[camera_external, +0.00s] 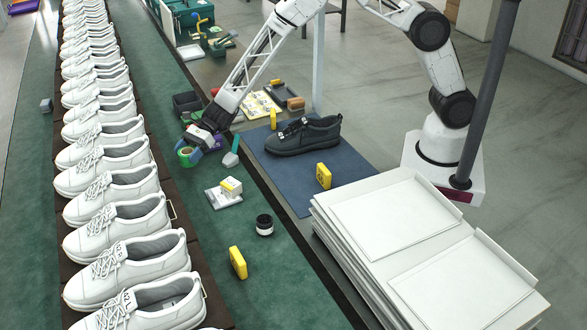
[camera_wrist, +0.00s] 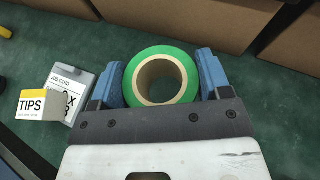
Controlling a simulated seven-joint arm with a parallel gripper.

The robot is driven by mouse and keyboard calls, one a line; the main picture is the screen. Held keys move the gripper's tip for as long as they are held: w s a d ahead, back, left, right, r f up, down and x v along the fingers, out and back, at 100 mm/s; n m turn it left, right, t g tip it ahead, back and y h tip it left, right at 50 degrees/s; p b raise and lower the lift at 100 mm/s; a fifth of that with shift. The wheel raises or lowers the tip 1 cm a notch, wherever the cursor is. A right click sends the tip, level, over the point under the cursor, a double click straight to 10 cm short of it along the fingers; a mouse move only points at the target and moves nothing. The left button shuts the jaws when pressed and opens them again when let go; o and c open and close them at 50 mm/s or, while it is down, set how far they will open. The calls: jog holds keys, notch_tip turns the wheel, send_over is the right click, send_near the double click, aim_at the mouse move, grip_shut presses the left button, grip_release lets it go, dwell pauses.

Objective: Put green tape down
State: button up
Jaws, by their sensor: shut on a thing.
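The green tape (camera_wrist: 193,73) is a roll with a tan cardboard core, held between the two blue fingers of my gripper (camera_wrist: 161,82) in the wrist view. A finger presses on each side of it. In the external view the green tape (camera_external: 189,156) is at the end of my gripper (camera_external: 204,146), over the green bench strip (camera_external: 225,270) to the right of the shoe row. I cannot tell whether the roll touches the surface.
White shoes (camera_external: 120,170) stand in a long row at left. A yellow TIPS box (camera_external: 231,185) and job card (camera_external: 218,198) lie nearby, with a black-lidded jar (camera_external: 265,225) and yellow block (camera_external: 238,263) closer to the camera. A black shoe (camera_external: 303,136) sits on the blue mat (camera_external: 345,165).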

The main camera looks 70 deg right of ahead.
jog(key=shift+f, duration=0.1)
jog(key=shift+f, duration=1.85)
jog(key=shift+f, duration=0.15)
jog(key=o, duration=0.9)
jog(key=shift+o, duration=0.2)
jog(key=shift+s+d+r, duration=0.1)
jog(key=shift+d+r, duration=0.25)
jog(key=shift+v, duration=5.55)
